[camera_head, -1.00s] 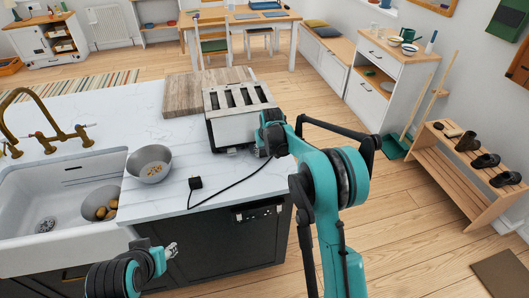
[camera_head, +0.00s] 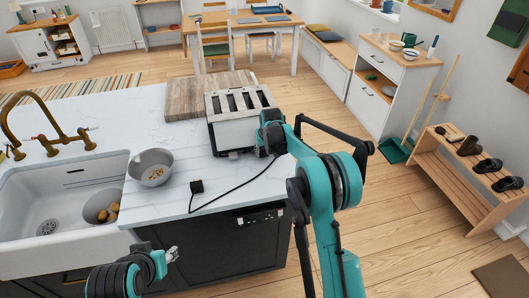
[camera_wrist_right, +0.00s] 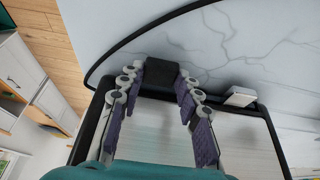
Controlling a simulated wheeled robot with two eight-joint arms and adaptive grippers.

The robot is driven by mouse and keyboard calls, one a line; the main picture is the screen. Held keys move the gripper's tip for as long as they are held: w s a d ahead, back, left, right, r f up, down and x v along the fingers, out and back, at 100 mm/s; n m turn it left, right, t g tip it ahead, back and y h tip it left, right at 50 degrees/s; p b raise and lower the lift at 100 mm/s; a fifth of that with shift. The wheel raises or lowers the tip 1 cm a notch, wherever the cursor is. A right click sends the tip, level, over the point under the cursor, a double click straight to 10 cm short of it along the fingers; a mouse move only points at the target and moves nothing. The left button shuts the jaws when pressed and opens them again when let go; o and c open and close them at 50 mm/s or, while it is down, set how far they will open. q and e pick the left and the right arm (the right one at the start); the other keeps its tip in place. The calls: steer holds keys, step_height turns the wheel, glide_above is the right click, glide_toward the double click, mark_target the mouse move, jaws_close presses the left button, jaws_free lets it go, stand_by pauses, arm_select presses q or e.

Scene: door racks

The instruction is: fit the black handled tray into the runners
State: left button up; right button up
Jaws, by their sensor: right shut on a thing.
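The black handled tray shows in the right wrist view as a dark block-shaped handle (camera_wrist_right: 161,72) between my right fingertips. My right gripper (camera_wrist_right: 160,84) is shut on this handle, close against the toaster. The rest of the tray and the runners are hidden. The metal toaster (camera_head: 241,132) with black edges stands on the worktop, and its pale side fills the lower wrist view. In the head view my right gripper (camera_head: 264,138) is at the toaster's near right corner, its fingertips mostly hidden. My left gripper (camera_head: 172,254) is low in front of the dark cabinet, its finger opening too small to judge.
A black cable with a plug (camera_head: 196,187) lies on the marble worktop (camera_head: 185,150) before the toaster. A grey bowl (camera_head: 151,167) stands to the left, beside the white sink (camera_head: 60,205). A wooden board (camera_head: 195,100) lies behind the toaster.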

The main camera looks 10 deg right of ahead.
steer(key=shift+w, duration=1.05)
steer(key=o, duration=1.2)
steer(key=v, duration=1.2)
